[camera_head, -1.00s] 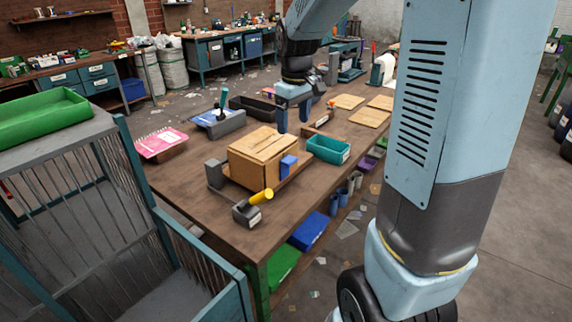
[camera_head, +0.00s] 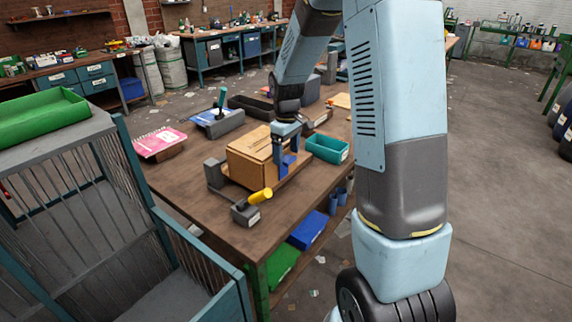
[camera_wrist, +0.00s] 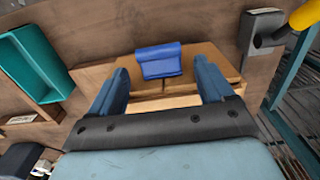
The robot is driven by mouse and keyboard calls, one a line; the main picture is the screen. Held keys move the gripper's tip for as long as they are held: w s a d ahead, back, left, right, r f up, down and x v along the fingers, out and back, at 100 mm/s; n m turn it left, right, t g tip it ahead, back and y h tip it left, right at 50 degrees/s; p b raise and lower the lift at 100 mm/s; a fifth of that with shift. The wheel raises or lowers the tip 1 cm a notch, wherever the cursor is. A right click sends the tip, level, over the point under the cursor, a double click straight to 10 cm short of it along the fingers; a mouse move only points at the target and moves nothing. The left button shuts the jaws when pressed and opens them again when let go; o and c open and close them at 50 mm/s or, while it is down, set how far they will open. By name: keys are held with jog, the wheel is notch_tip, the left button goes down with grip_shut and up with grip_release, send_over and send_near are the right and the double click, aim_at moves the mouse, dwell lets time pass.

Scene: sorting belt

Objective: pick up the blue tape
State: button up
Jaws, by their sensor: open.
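The blue tape (camera_head: 289,161) is a small blue piece at the right front side of a tan cardboard box (camera_head: 246,168) on the workbench. In the wrist view the tape (camera_wrist: 158,60) lies just beyond the fingertips, between their lines, with tan board around it. My gripper (camera_head: 286,150) is open over the right end of the box, close to the tape. In the wrist view both fingers of my gripper (camera_wrist: 161,72) are spread on either side with nothing held. In the head view the fingers partly cover the tape.
A grey clamp with a yellow handle (camera_head: 261,195) stands at the box's front left. A teal bin (camera_head: 328,149) is close on the right. A grey tool block (camera_head: 219,123) and a pink notepad (camera_head: 160,141) lie behind left. The bench's front corner is bare.

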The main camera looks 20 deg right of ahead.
aim_at(287, 169)
notch_tip(287, 169, down, 6)
jog(key=shift+s+r, duration=0.1)
jog(key=shift+r, duration=0.05)
dwell(0.3)
jog(key=c, duration=1.2)
